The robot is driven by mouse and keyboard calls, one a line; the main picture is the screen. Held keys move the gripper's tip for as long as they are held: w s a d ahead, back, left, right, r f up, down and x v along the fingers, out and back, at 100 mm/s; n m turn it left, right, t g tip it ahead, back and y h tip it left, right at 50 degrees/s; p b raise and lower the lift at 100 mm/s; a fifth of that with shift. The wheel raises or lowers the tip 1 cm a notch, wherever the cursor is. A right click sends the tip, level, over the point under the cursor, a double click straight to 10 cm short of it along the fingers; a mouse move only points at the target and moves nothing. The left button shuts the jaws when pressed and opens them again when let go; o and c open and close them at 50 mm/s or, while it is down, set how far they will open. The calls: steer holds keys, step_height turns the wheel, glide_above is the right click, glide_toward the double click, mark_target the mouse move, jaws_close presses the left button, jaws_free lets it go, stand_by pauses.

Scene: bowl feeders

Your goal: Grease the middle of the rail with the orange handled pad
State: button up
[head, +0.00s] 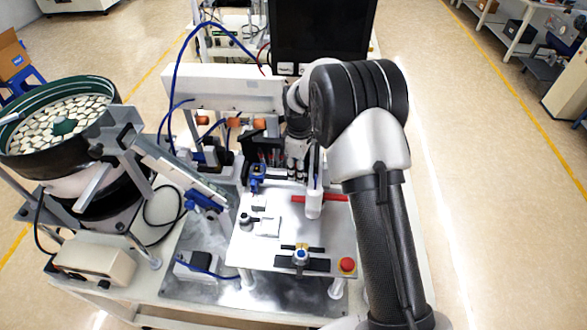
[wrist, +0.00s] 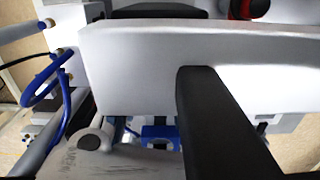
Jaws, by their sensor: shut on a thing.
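My gripper (head: 298,168) hangs low at the back of the white plate (head: 262,258) in the head view, below the bent arm. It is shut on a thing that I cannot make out. In the wrist view a thick black bar (wrist: 215,115) crosses the middle; I cannot tell whether it is a finger. Several small orange pieces (head: 234,122) sit under the white cross beam (head: 225,80), to the gripper's left; I cannot tell whether one is the pad's handle. I cannot pick out the rail with certainty. A pale beam (wrist: 130,65) fills much of the wrist view.
A red bar (head: 335,198) and a white upright cylinder (head: 313,206) are on the plate near my gripper. A red button (head: 347,265) is at its front right. The bowl feeder (head: 22,138) stands left. Blue hoses (head: 178,50) loop around the cross beam. A black monitor (head: 318,35) stands behind.

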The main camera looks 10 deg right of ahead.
steer(key=shift+s+d, duration=0.25)
steer(key=shift+d, duration=0.85)
steer(key=shift+s+d, duration=0.2)
steer(key=shift+d, duration=0.95)
steer(key=shift+s+d, duration=0.25)
steer(key=shift+d, duration=0.85)
steer(key=shift+a+r+p, duration=0.1)
steer(key=shift+r+p, duration=1.6)
steer(key=shift+r, duration=1.3)
steer(key=shift+r+p, duration=0.95)
steer(key=shift+r, duration=0.55)
